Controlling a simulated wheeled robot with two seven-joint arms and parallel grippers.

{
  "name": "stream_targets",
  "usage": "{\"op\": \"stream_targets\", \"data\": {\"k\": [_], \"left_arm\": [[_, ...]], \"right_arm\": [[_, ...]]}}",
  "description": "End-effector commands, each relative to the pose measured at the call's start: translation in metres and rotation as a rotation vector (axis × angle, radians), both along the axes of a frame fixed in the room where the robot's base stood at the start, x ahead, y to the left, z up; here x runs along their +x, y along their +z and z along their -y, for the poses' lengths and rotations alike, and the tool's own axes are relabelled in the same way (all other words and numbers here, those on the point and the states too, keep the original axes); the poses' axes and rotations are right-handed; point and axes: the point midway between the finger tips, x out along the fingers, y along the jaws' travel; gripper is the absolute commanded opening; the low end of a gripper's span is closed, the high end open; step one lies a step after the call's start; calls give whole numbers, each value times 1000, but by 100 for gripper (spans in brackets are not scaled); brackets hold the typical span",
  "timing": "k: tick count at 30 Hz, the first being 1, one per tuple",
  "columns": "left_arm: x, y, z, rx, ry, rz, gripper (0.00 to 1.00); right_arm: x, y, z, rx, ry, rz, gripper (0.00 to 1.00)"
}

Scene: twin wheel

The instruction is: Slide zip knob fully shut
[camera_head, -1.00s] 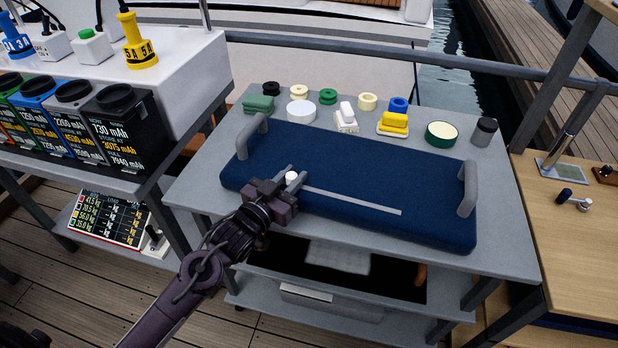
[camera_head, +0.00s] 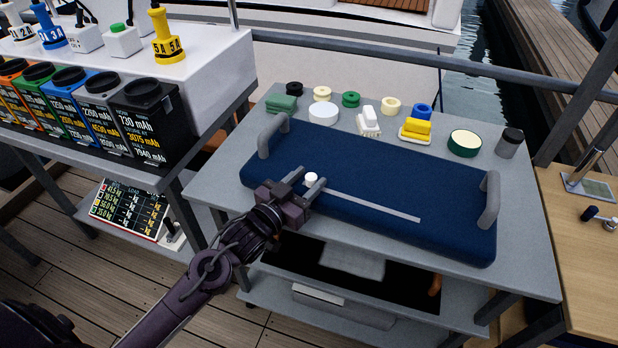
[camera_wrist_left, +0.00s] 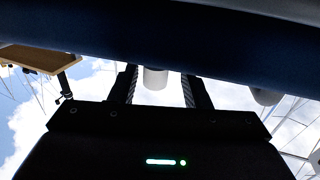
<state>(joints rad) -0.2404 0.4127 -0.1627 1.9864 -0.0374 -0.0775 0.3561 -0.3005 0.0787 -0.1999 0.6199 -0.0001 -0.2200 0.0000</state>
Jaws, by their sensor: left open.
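A dark blue padded case (camera_head: 400,182) with two grey handles lies on the grey table. A pale grey zip strip (camera_head: 375,207) runs along its top. The white zip knob (camera_head: 311,178) is at the left end of the visible strip. My left gripper (camera_head: 308,180) is open, with its fingers on either side of the knob. In the left wrist view the knob (camera_wrist_left: 155,78) shows between the two fingers, with small gaps on both sides. My right gripper is not in view.
Several tape rolls and small blocks, including a yellow block (camera_head: 416,128), line the table's back edge. A battery rack (camera_head: 150,122) stands at left and a wooden bench (camera_head: 580,240) at right. The strip's right part is clear.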

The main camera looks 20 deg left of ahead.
Motion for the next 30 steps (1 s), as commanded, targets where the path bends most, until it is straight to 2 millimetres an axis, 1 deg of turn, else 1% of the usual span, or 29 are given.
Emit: {"op": "stream_targets", "data": {"k": [1,6,12,17,30], "left_arm": [[-8,-2,-2,1,0,-3,43],[-34,-3,-11,2,0,-4,43],[-56,-2,-19,1,2,-3,43],[-62,0,-21,0,1,0,43],[-62,0,-21,0,2,0,43]], "right_arm": [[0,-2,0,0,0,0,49],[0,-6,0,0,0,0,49],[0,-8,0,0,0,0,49],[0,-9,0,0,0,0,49],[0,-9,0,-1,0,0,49]]}}
